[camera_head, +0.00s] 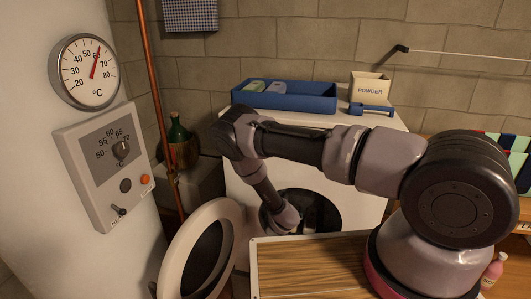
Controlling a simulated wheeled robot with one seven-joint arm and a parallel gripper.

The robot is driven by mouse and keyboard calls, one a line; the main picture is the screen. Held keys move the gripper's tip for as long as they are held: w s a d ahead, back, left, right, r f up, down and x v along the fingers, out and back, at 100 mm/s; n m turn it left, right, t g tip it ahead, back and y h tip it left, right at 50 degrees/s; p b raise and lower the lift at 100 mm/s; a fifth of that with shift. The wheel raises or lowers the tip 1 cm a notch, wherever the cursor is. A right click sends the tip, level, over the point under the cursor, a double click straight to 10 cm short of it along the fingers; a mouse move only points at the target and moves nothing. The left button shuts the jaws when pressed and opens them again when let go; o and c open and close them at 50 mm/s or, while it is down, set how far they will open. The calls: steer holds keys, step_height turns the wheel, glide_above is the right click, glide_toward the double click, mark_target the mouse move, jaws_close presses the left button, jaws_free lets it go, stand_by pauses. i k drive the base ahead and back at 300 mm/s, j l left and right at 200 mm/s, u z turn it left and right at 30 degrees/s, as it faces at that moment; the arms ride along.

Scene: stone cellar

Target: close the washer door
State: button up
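The white washer (252,197) stands against the back wall with its round, dark opening (318,212) facing me. Its round door (229,216), a pale ring with a dark centre, stands swung open at the left of the opening. My arm reaches over from the right and bends down in front of the washer. Its wrist end is just right of the door, in front of the opening's left part. My gripper's fingers do not show; the lower end of the arm is cut off by a wood-topped surface, so contact with the door cannot be told.
On the washer stand a blue tray (285,102) with small packets, a powder box (369,88) and a blue scoop (371,109). A boiler with a thermometer (84,71) and control box (105,165), and a copper pipe (154,85), bound the left. A wood-topped surface (310,268) fills the near middle.

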mark_target(198, 263)
steer(key=k+j, duration=0.25)
steer(key=k, duration=0.2)
steer(key=k+j, duration=0.2)
steer(key=k, duration=0.3)
